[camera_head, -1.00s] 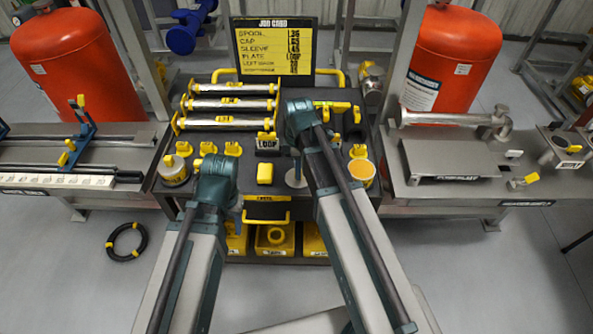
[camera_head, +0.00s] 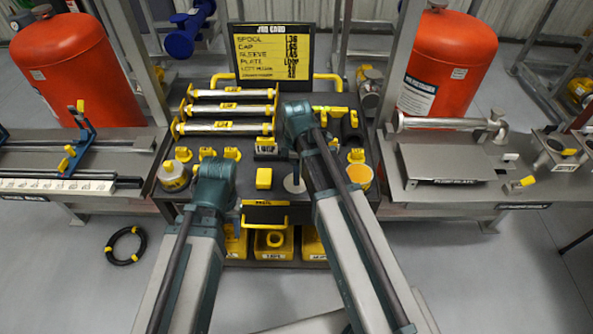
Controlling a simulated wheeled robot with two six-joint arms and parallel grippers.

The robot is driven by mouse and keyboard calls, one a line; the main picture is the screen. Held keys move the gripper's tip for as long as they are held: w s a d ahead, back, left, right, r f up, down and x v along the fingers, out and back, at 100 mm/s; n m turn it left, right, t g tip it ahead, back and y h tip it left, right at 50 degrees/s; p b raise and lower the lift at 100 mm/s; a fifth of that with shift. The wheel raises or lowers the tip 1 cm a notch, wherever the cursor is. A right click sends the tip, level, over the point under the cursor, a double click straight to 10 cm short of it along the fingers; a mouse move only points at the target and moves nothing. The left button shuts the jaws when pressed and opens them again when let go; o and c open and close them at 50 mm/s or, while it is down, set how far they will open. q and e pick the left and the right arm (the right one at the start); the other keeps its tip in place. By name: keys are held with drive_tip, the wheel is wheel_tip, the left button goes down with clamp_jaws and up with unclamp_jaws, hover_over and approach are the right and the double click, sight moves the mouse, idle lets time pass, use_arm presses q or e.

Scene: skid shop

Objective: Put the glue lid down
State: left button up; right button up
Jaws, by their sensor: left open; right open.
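An open round pot (camera_head: 360,175) with a yellow-orange top stands at the right of the dark bench top, beside my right arm. A pale disc (camera_head: 294,184) with a dark upright stem sits left of that arm; I cannot tell whether it is the glue lid. A second round can (camera_head: 173,177) with a yellow label stands at the bench's left edge. My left arm ends in a teal joint at the front of the bench. My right arm reaches further over it. Both grippers are hidden behind these joints; no fingers show.
Several capped tubes lie in a rack (camera_head: 180,111) at the back left. A yellow block (camera_head: 264,178) sits mid-bench. A job card board (camera_head: 279,64) stands behind. Steel side benches flank the bench, and a black ring (camera_head: 125,246) lies on the floor.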

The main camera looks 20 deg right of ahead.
wheel_tip(320, 180, up, 11)
drive_tip(key=p, duration=1)
drive_tip(key=s+a+m+h, duration=0.1)
drive_tip(key=s+a+m, duration=0.9)
drive_tip(key=s, duration=0.4)
drive_tip(key=shift+s+a+m, duration=0.15)
drive_tip(key=shift+a+m, duration=0.1)
drive_tip(key=shift+m, duration=0.25)
drive_tip(key=shift+d, duration=0.1)
